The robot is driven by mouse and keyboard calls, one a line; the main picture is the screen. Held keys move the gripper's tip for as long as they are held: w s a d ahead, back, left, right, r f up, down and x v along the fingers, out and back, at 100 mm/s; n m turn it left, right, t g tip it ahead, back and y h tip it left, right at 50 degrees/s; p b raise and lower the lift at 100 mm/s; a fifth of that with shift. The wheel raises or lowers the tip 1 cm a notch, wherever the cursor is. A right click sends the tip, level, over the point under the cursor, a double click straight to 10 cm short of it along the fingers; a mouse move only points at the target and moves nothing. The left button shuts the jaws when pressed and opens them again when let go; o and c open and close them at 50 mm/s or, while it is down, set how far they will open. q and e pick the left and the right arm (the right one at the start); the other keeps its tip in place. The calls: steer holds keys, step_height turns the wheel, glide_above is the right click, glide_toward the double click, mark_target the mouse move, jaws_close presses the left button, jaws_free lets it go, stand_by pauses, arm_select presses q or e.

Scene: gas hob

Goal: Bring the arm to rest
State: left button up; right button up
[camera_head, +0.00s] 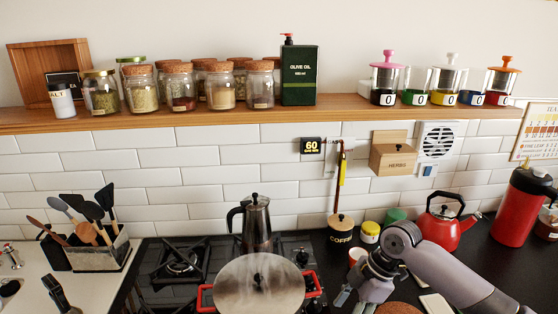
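My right arm comes in from the lower right, over the counter to the right of the hob (182,264). Its wrist bends down, and my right gripper (350,298) is at the bottom edge, beside the right red handle of a lidded pot (258,283). Part of the gripper is cut off, so whether it is open or shut is unclear. I see nothing clearly held in it. My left gripper is not in view.
A moka pot (257,222) stands behind the lidded pot. A white and red cup (356,256), a coffee jar (340,230) and a red kettle (444,226) are close to the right arm. A utensil holder (98,250) stands left. Jars line the shelf (200,113) above.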

steer(key=shift+m+t, duration=0.3)
steer(key=shift+m, duration=0.6)
steer(key=s+a+f, duration=0.6)
steer(key=shift+s+a+f, duration=0.15)
steer(key=shift+s+f, duration=0.25)
steer(key=s+a+f+m+t, duration=0.2)
steer(key=s+f+m, duration=0.15)
steer(key=s, duration=0.25)
steer(key=s+d+m+t+h, duration=0.1)
steer(key=s+d+m+h, duration=0.3)
steer(key=s+d+m, duration=0.75)
step_height(320, 180, down, 26)
steer(key=s+f+g, duration=0.1)
steer(key=s, duration=0.2)
steer(key=s+d+f+n+g, duration=0.1)
steer(key=s+d+f, duration=0.1)
steer(key=s+f, duration=1.3)
steer(key=shift+s+f, duration=0.15)
steer(key=shift+s, duration=0.4)
